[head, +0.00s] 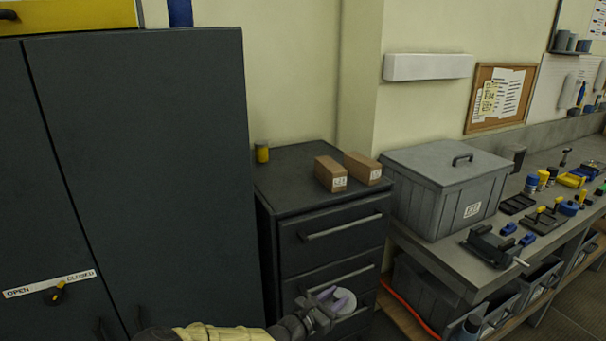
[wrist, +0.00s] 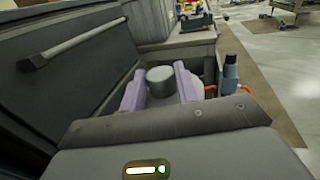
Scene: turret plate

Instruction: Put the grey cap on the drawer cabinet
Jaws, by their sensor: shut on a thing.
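The grey cap (head: 345,303) shows in the head view as a pale grey disc at the end of my arm, in front of the cabinet's lower drawers. My gripper (head: 332,298) has purple fingers and is shut on the cap. In the wrist view my gripper (wrist: 160,85) has a darker grey round knob (wrist: 160,77) between its fingers, with a pale rim partly hidden behind them. The dark drawer cabinet (head: 330,218) stands upright behind the cap. Its top is higher than my gripper.
On the cabinet top are a yellow can (head: 262,152) at the back left and two brown boxes (head: 331,173) (head: 363,167) at the right. The top's front left is clear. A tall dark cupboard (head: 145,170) stands left; a workbench with a lidded grey bin (head: 446,190) stands right.

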